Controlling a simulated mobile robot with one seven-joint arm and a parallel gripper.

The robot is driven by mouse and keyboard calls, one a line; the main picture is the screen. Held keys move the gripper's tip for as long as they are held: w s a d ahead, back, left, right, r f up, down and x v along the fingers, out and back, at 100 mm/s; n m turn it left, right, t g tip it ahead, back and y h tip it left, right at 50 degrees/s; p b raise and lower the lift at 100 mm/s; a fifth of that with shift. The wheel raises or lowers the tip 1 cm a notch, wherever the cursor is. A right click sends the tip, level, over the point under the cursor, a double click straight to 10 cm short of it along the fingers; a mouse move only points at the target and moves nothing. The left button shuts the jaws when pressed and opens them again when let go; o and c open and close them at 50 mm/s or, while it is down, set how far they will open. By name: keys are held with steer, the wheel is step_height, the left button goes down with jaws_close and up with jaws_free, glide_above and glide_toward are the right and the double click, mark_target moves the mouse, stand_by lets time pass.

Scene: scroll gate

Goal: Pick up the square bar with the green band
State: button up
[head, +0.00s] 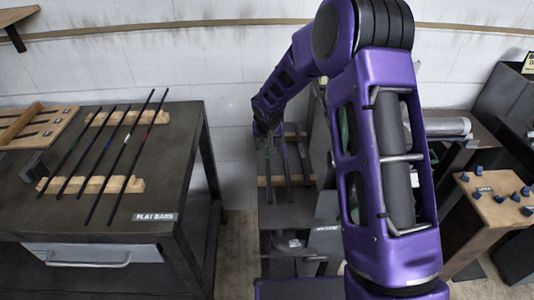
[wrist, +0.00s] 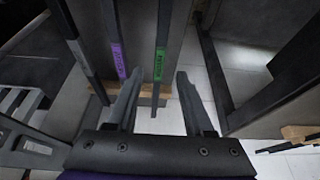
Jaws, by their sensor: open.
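The bar with the green band (wrist: 159,65) shows in the wrist view, its near end reaching between my gripper's fingers as seen in the picture. My gripper (wrist: 159,76) is open, with one finger on each side of that bar; I cannot tell how far above it the fingers are. A bar with a purple band (wrist: 118,62) lies just to the left, near the left finger. In the head view my gripper (head: 268,130) is over the middle rack, where dark bars (head: 287,170) lie; their bands are too small or hidden to tell there.
A wooden support (head: 270,181) crosses under the bars. Another bar with a pale band (wrist: 76,48) lies farther left in the wrist view. A dark table (head: 175,165) labelled FLAT BARS holds several banded bars. A wooden block with blue knobs (head: 497,200) stands right.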

mark_target(267, 157)
steer(key=x, duration=0.3)
steer(key=shift+f, duration=0.1)
jaws_close()
stand_by(1.4)
